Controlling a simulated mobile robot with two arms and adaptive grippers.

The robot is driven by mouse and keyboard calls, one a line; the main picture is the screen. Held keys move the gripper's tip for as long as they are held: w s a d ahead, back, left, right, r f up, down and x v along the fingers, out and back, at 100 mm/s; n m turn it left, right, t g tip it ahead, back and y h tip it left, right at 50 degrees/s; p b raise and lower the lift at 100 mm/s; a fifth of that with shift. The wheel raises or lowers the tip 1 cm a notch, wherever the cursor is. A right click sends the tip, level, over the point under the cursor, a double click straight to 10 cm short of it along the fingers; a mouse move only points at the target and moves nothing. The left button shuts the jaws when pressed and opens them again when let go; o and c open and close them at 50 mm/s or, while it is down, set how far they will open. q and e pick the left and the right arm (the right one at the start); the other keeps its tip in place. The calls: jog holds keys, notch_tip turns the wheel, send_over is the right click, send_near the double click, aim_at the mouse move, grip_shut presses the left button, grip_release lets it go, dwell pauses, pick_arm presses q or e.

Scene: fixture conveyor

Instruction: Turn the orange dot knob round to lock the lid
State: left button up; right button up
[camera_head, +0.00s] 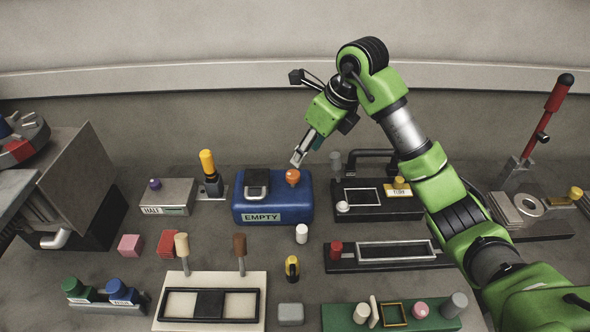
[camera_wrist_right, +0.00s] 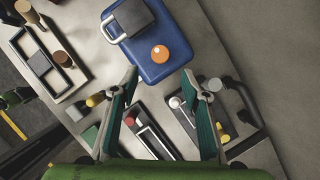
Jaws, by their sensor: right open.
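The orange dot knob (camera_head: 292,176) sits on the right part of the top of a blue box (camera_head: 272,205) labelled EMPTY. A dark lid plate with a metal loop handle (camera_head: 256,183) is on the same box, left of the knob. My right gripper (camera_head: 298,158) is above the knob, tilted down towards it. In the right wrist view the gripper (camera_wrist_right: 160,74) is open and empty, and the knob (camera_wrist_right: 160,54) shows just beyond the gap between the fingertips, roughly centred. I cannot tell the exact height between them. My left gripper is not in view.
A grey HALF box (camera_head: 167,197) and a yellow-handled lever (camera_head: 208,165) stand left of the blue box. A black fixture (camera_head: 377,209) with a bar handle stands close on its right. Several blocks and trays fill the front.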

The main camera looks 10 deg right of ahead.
aim_at(293, 173)
jog(key=p+x, duration=0.2)
jog(key=x, duration=0.8)
jog(key=shift+f, duration=0.1)
jog(key=c, duration=1.1)
